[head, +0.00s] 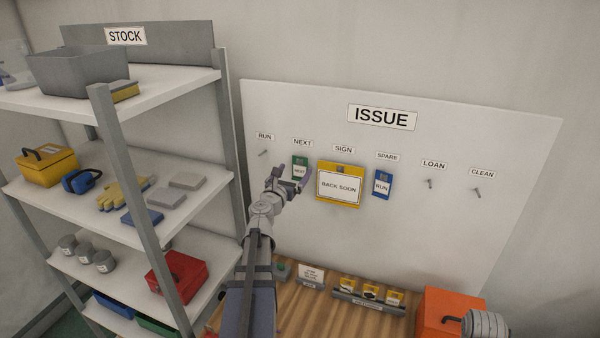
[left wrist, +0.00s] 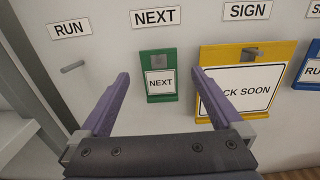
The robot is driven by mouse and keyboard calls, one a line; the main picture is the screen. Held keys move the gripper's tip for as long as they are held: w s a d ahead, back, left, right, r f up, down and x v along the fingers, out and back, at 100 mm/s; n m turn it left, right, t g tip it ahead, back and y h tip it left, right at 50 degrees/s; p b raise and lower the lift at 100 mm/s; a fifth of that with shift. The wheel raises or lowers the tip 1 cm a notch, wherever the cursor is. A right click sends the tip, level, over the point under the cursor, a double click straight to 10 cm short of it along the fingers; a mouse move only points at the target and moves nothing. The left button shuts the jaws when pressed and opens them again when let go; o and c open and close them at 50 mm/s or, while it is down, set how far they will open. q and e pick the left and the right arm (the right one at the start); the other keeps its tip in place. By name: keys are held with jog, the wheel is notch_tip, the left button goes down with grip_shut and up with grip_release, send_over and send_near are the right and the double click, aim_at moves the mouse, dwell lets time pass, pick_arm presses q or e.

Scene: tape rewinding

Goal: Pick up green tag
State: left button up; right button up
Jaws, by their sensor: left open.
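The green tag (head: 299,166) hangs on the white board under the NEXT label. In the left wrist view the green tag (left wrist: 158,76) shows upright, with a white NEXT panel and a grey peg at its top. My left gripper (head: 289,179) is in front of the board, close to the tag. In the left wrist view its two purple fingers (left wrist: 162,80) are spread, one on each side of the tag, with space between each finger and the tag. It is open and empty. My right gripper is not seen clearly.
A yellow BACK SOON sign (head: 340,185) hangs just right of the tag, close to my right-hand finger. A blue RUN tag (head: 382,184) hangs farther right. The RUN peg (head: 263,152) is bare. A stocked shelf (head: 190,88) stands left; an orange box (head: 440,312) is lower right.

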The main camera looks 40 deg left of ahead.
aim_at(298, 165)
pick_arm(q)
jog(key=x, duration=0.4)
jog(key=shift+w+a, duration=0.2)
jog(key=shift+w, duration=0.1)
jog(key=shift+s+d, duration=0.1)
jog(key=shift+s, duration=0.05)
jog(key=shift+c, duration=0.6)
jog(key=c, duration=1.2)
jog(key=shift+r, duration=0.15)
